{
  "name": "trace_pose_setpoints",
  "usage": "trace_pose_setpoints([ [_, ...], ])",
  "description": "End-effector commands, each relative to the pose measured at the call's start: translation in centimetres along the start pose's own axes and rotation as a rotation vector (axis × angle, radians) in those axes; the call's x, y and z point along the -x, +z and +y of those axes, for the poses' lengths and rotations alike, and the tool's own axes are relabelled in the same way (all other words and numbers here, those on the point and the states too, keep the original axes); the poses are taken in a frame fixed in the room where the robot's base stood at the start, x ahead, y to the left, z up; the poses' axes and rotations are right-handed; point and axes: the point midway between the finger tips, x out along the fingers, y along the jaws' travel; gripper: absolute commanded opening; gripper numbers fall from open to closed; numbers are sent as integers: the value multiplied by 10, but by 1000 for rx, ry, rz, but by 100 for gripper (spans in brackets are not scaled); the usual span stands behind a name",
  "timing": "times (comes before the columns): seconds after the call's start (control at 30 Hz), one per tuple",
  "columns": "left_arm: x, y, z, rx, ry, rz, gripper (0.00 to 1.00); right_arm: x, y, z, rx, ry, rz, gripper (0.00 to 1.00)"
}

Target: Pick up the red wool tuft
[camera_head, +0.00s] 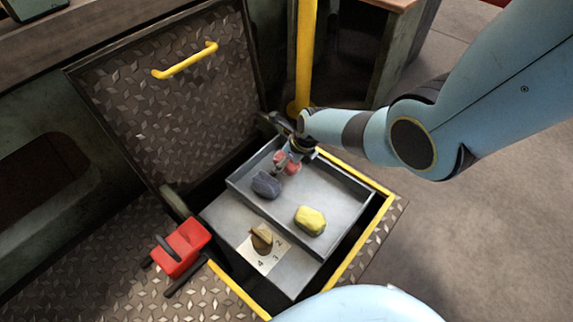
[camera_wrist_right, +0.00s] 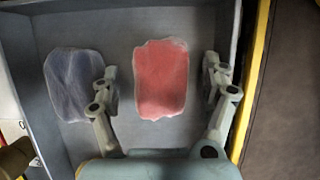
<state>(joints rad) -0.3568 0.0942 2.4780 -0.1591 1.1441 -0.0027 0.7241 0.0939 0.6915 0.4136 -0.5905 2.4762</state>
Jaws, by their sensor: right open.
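In the right wrist view the red tuft (camera_wrist_right: 162,79) sits between the two open fingers, with a gap on each side. My right gripper (camera_head: 290,157) reaches down over the tuft and hides part of it in the head view. The right gripper's fingers (camera_wrist_right: 161,85) also show spread apart in the wrist view. My left gripper is not in view.
A dark blue-grey tuft (camera_head: 266,185) lies close beside the red one, and a yellow tuft (camera_head: 310,220) lies nearer. A numbered dial plate (camera_head: 262,253), a red box (camera_head: 182,247), an open hatch lid (camera_head: 165,95) and a yellow post (camera_head: 304,55) surround the tray.

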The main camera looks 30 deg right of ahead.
Motion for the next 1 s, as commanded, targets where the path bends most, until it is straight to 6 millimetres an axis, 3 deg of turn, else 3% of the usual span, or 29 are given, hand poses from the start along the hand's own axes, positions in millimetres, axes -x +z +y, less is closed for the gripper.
trace_pose_setpoints([
  [0.23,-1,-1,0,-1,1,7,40,0,1,0,0,0,-1,78],
  [0.6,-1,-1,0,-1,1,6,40,0,0,0,0,0,-1,32],
  [1.0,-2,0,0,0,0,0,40,1,1,0,0,0,-1,32],
])
